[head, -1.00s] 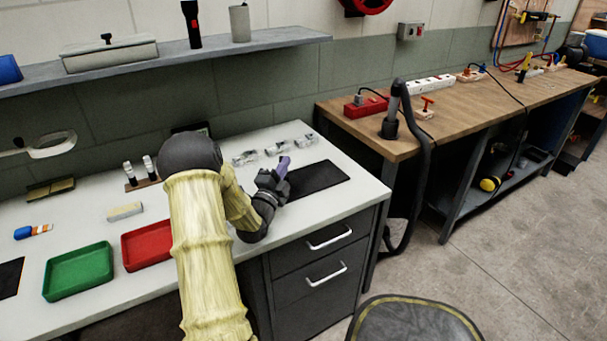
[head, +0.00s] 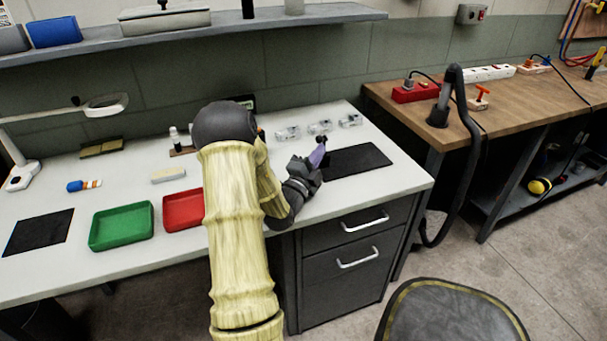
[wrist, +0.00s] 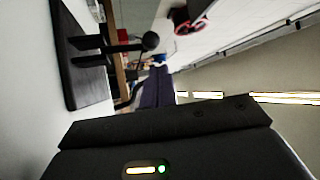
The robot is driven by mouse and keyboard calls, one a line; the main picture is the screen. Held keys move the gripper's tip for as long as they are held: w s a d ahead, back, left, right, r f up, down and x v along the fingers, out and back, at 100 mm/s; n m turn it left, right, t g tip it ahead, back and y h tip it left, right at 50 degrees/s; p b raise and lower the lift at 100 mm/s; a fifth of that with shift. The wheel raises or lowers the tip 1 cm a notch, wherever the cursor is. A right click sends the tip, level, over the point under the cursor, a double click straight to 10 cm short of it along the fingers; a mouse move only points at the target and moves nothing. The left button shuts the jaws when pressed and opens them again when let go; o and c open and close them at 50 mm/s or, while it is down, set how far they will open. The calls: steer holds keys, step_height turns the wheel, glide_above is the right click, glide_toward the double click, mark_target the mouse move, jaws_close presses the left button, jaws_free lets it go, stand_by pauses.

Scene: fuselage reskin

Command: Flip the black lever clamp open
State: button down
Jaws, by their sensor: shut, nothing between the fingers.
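The black lever clamp (wrist: 112,46) shows in the wrist view, with a ball-tipped lever reaching sideways from a dark mat (wrist: 75,70). In the head view a small dark piece (head: 320,139) beside the purple fingertips may be part of it; the rest is hidden or too small to tell. My gripper (head: 318,155) is shut and empty at the left edge of the black mat (head: 360,161). Its dark purple fingers (wrist: 157,88) also show in the wrist view, close to the lever's ball in the picture. I cannot tell whether they touch.
Several clear packets (head: 318,127) lie behind the gripper. A red tray (head: 183,209) and a green tray (head: 121,226) stand left on the white bench. A shelf (head: 200,35) runs above. A wooden bench (head: 520,110) with a black hose (head: 455,140) stands right.

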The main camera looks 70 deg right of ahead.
steer(key=w+a+b, duration=0.1)
steer(key=a, duration=0.9)
steer(key=shift+w+a, duration=0.35)
steer(key=shift+a, duration=0.05)
